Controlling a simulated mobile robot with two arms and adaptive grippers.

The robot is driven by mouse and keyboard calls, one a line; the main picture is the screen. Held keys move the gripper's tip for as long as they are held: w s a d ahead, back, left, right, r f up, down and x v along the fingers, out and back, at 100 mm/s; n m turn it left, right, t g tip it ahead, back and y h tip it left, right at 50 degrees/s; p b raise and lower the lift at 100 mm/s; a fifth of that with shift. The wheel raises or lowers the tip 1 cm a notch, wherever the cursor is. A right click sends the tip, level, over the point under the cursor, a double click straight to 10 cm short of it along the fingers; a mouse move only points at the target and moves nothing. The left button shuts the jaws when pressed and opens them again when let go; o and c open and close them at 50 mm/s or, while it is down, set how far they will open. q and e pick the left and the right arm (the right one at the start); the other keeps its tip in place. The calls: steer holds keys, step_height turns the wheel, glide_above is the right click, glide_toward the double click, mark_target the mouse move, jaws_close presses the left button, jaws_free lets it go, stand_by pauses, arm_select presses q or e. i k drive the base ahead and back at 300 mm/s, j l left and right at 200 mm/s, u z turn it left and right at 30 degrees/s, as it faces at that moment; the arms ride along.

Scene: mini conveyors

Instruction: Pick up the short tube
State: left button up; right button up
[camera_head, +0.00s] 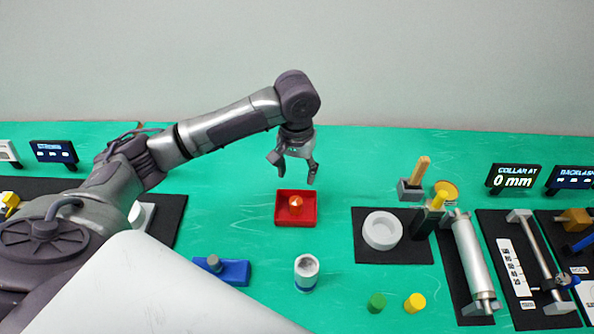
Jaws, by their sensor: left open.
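My left gripper (293,172) hangs from its arm with its fingers pointing down and spread. It is empty and above the back of a small red tray (279,219). An orange, copper-like short piece (296,208) stands upright in the tray, below the fingertips and apart from them. A short white cylinder with a grey top and a blue base (306,274) stands on the green table in front of the tray. I cannot tell for sure which of these two is the short tube. My right gripper is not in view.
A blue block with a grey knob (232,271) lies left of the white cylinder. Green (377,302) and yellow (414,302) pieces stand at the front. A white round dish (383,231) sits on a black mat. A silver roller (472,255) is at right. Table around the tray is clear.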

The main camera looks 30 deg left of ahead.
mark_target(306, 266)
steer(key=k+l, duration=0.5)
steer(key=k, duration=0.2)
steer(key=k+l, duration=0.5)
steer(key=k, duration=0.15)
